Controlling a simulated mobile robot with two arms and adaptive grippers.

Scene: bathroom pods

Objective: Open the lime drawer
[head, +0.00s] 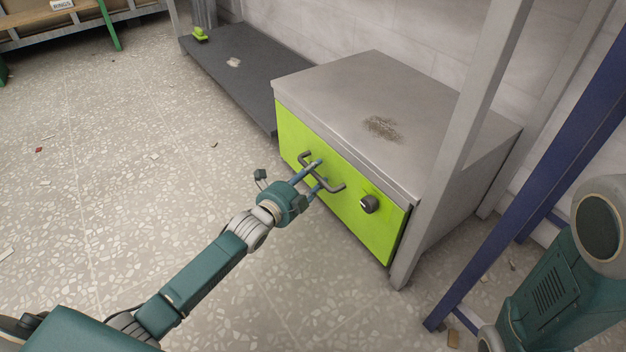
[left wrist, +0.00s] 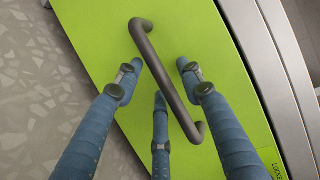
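The lime drawer (head: 290,131) is the front of a grey metal cabinet (head: 345,85). It looks shut, its front close under the cabinet top. Its dark bar handle (head: 334,186) runs slantwise across the front in the wrist view (left wrist: 166,78). My left gripper (head: 319,172) is at the handle with its blue fingers apart. In the left wrist view the fingertips (left wrist: 160,74) lie on both sides of the bar, not closed on it. I cannot tell whether any finger touches it. My right gripper is outside both views.
A grey post (head: 458,130) and a blue post (head: 540,190) stand to the right. A low dark platform (head: 235,72) lies behind left. The speckled floor (head: 130,150) at left is mostly free.

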